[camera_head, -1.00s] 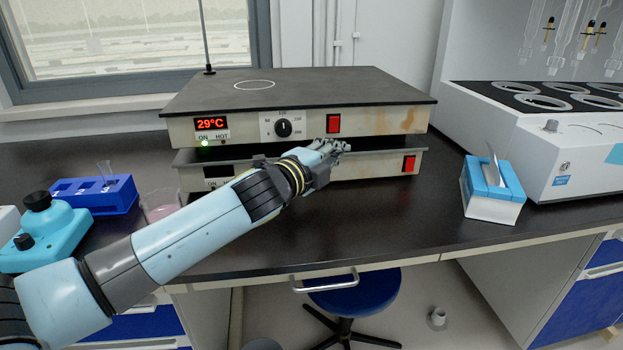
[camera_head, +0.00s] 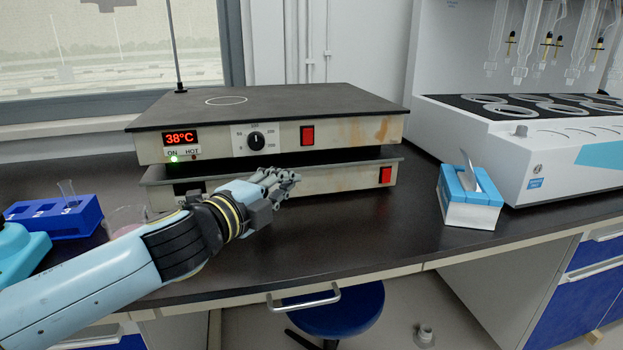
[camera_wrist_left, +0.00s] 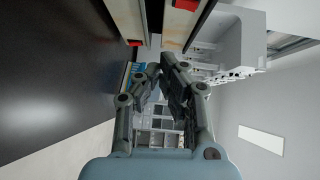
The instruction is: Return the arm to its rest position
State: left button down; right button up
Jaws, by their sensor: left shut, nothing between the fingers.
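My left arm (camera_head: 115,265) reaches in from the lower left over the bench. Its gripper (camera_head: 287,180) is shut and empty, in front of the lower hot plate (camera_head: 330,178), with a gap to the plate's front that I cannot judge. In the left wrist view the gripper (camera_wrist_left: 160,75) has its fingertips close together with nothing between them. The upper hot plate (camera_head: 350,105) has a lit display reading 38°C, a green light, a dial and a red switch. My right gripper does not show.
A blue rack (camera_head: 62,216) and a teal device (camera_head: 18,255) stand at the left. A blue and white box (camera_head: 470,208) stands right of the hot plates. A large white apparatus (camera_head: 560,165) fills the right. The bench (camera_head: 350,235) is clear in front of the hot plates.

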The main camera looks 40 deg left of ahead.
pick_arm(q)
jog(key=s+f+n+g+y, duration=0.1)
jog(key=s+f+n+g, duration=0.1)
jog(key=s+n, duration=0.1)
jog(key=s+f+n+g+y, duration=0.1)
jog(key=s+f+n+g, duration=0.1)
jog(key=s+n, duration=0.1)
jog(key=s+f+n+g+y, duration=0.1)
jog(key=s+f+n+g, duration=0.1)
jog(key=s+f+n, duration=0.1)
jog(key=shift+s+n+g, duration=0.4)
jog(key=shift+s+n, duration=0.05)
jog(key=shift+n, duration=0.35)
jog(key=s+d+f+n+g+h, duration=0.2)
jog(key=s+d+n+g, duration=0.15)
jog(key=s, duration=0.45)
jog(key=s+d+f+n+g+h, duration=0.1)
jog(key=s+d+f+n+g, duration=0.15)
jog(key=s+d+g, duration=0.35)
jog(key=s+a+f, duration=0.2)
jog(key=f, duration=1.1)
jog(key=s+a+f, duration=0.1)
jog(key=s+f, duration=0.1)
jog(key=f, duration=1)
jog(key=s+a+f, duration=0.1)
jog(key=s+f, duration=1.6)
jog(key=s, duration=0.1)
jog(key=shift+s+a, duration=0.2)
jog(key=shift+a, duration=0.05)
